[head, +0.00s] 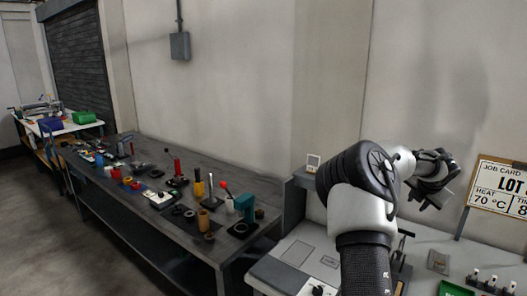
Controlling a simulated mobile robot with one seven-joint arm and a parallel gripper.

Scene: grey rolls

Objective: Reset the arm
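My arm rises at the lower right of the head view and bends to the right. My gripper (432,196) is at its end, dark, pointing down and raised above the light workbench (301,250). It is small and seen at an angle, so I cannot tell how far its fingers are apart. I see no object in it. It is left of the job card board (497,186) and apart from it.
A long dark table (140,200) at the left holds several tools and small parts, with a teal tool (245,207) at its near end. A green tray (455,288) and small dark-based items (489,281) are on the workbench. Bare floor lies at left.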

